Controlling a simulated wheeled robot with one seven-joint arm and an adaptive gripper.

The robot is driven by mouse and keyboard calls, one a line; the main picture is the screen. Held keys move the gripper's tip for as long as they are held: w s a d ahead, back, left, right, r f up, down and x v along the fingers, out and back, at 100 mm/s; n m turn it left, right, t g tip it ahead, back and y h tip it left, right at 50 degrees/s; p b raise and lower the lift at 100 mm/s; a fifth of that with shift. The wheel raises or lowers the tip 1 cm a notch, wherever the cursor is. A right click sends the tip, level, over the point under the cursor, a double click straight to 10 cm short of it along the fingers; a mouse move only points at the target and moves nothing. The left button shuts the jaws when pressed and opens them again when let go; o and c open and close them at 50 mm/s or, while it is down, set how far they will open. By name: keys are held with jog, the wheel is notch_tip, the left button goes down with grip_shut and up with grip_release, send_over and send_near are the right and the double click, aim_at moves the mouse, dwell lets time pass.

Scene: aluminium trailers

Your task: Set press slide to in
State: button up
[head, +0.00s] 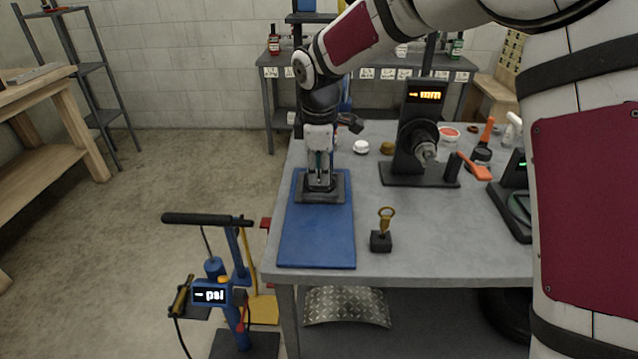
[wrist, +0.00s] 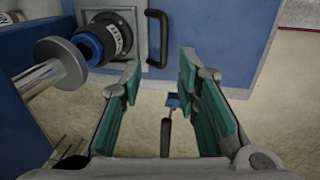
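In the wrist view, a grey plate with a black bar handle (wrist: 157,38) sits on a blue surface (wrist: 225,35); this looks like the press slide (wrist: 140,18), though I cannot confirm it. A black ring with a white label lies on it, beside a blue collar and a silver disc on a shaft (wrist: 60,62). My gripper (wrist: 160,90) is open, with teal pads apart and nothing held. The handle is ahead of the fingers, apparently not between them. In the head view my gripper (head: 320,180) points down over the far part of a blue panel (head: 315,240).
The grey table (head: 400,260) holds a small black block with a brass piece (head: 382,238), a black "mm" gauge stand (head: 415,140) and orange-handled tools (head: 475,168). A blue "psi" pump (head: 215,295) stands on the floor at left. Open floor lies left of the table.

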jog(key=shift+s+r, duration=0.15)
jog(key=shift+r, duration=0.65)
jog(key=shift+s+r, duration=0.1)
jog(key=shift+r, duration=0.65)
jog(key=s+d+r+m+t+h+p, duration=0.1)
jog(key=s+d+r+m+p, duration=0.1)
jog(key=s+d+r+m, duration=0.95)
jog(key=s+d+m, duration=0.3)
jog(key=s+d, duration=0.1)
jog(key=s, duration=0.8)
jog(key=s+d+m+t+y+p, duration=0.1)
jog(key=s+d+m, duration=0.2)
jog(key=s, duration=1)
jog(key=shift+d+r, duration=0.15)
jog(key=shift+d, duration=0.45)
